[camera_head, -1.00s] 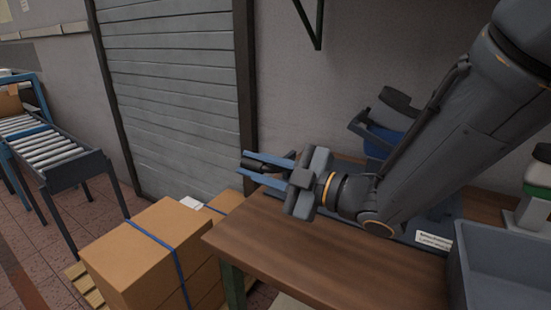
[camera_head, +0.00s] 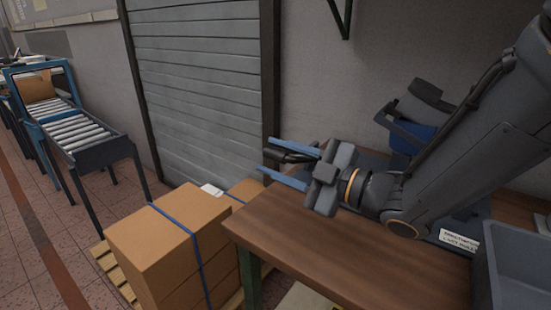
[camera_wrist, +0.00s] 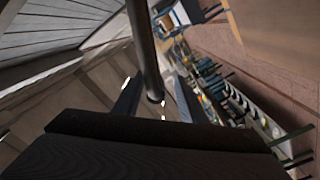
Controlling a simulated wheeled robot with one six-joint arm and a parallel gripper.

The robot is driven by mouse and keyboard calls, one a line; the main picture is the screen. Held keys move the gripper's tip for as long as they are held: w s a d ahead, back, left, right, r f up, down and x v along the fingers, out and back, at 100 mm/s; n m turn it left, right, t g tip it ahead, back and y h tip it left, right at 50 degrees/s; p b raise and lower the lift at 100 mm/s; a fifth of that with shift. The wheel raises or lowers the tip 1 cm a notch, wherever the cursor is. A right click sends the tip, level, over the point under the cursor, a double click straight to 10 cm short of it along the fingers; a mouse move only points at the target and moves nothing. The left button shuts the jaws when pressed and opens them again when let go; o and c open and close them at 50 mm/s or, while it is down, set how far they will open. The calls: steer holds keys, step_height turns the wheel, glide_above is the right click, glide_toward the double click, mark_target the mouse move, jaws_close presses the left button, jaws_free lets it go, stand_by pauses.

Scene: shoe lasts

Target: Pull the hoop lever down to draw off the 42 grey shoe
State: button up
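My gripper (camera_head: 282,163) is at the left end of the bench, its two blue fingers spread. A dark rod with a thick rounded end, seemingly the hoop lever (camera_head: 284,155), lies between the fingers, closer to the upper one in the head view. In the wrist view the rod (camera_wrist: 145,50) comes down from the top and ends between the spread fingers (camera_wrist: 156,100); contact with either finger cannot be made out. Behind my arm is a dark grey and blue shape (camera_head: 418,112), possibly the shoe on the puller; most of it is hidden. A label plate (camera_head: 459,240) shows below.
The wooden bench (camera_head: 300,240) lies under my arm. A grey bin (camera_head: 515,265) stands at its right. Strapped cardboard boxes (camera_head: 165,240) on a pallet are left of the bench. A roller conveyor (camera_head: 80,130) and a shutter (camera_head: 200,90) are farther left and behind.

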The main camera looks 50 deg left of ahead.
steer(key=b+v, duration=0.1)
steer(key=v, duration=0.6)
steer(key=shift+d, duration=0.35)
